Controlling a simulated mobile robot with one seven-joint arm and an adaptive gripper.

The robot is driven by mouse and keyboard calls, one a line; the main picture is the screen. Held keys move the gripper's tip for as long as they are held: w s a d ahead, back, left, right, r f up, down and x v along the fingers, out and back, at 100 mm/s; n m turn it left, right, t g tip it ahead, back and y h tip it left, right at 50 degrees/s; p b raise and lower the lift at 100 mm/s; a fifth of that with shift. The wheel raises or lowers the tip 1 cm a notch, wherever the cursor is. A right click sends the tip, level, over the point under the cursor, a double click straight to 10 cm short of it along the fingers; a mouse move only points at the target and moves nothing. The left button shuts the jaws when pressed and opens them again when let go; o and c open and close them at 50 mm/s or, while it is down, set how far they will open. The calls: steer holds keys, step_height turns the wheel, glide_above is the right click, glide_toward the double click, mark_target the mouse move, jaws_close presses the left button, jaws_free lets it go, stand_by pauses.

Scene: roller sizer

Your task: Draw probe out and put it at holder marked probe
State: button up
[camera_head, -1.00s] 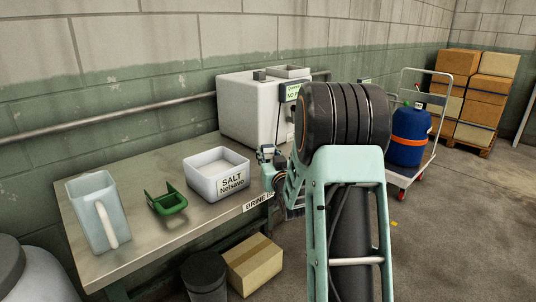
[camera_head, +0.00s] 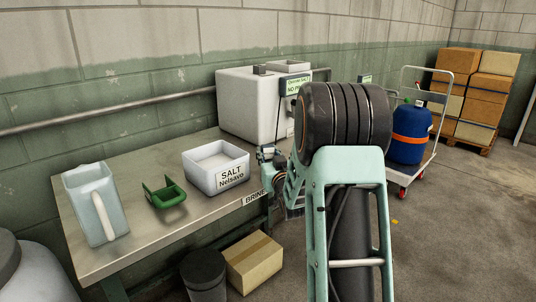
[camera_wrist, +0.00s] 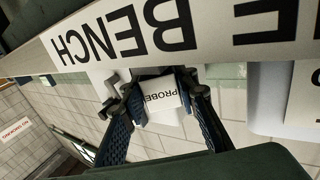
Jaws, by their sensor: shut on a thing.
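My gripper (camera_head: 267,153) is at the bench's front edge, beside the white tank, partly hidden behind my arm. In the wrist view my gripper (camera_wrist: 152,85) has its two dark ribbed fingers closed in around a small pale piece lettered PROBE (camera_wrist: 161,97). I cannot tell whether that lettering is on the probe or on its holder. The probe's own shape is mostly hidden between the fingertips. A white BRINE BENCH label strip (camera_wrist: 150,32) crosses the wrist view close by, upside down.
The bench (camera_head: 110,255) holds a clear jug (camera_head: 85,205), a green scoop (camera_head: 160,195), a white SALT tub (camera_head: 205,180) and the white tank (camera_head: 240,110). A cardboard box (camera_head: 255,265) and a dark bin (camera_head: 203,275) stand below. A trolley (camera_head: 415,165) stands right; floor between is open.

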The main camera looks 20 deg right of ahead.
steer(key=shift+f, duration=0.15)
steer(key=o, duration=1.1)
steer(key=shift+s, duration=0.1)
steer(key=s, duration=0.4)
steer(key=s+a, duration=0.1)
steer(key=s, duration=0.2)
steer(key=s+a, duration=0.1)
steer(key=s, duration=0.3)
steer(key=shift+s, duration=0.35)
steer(key=shift+w+a, duration=0.1)
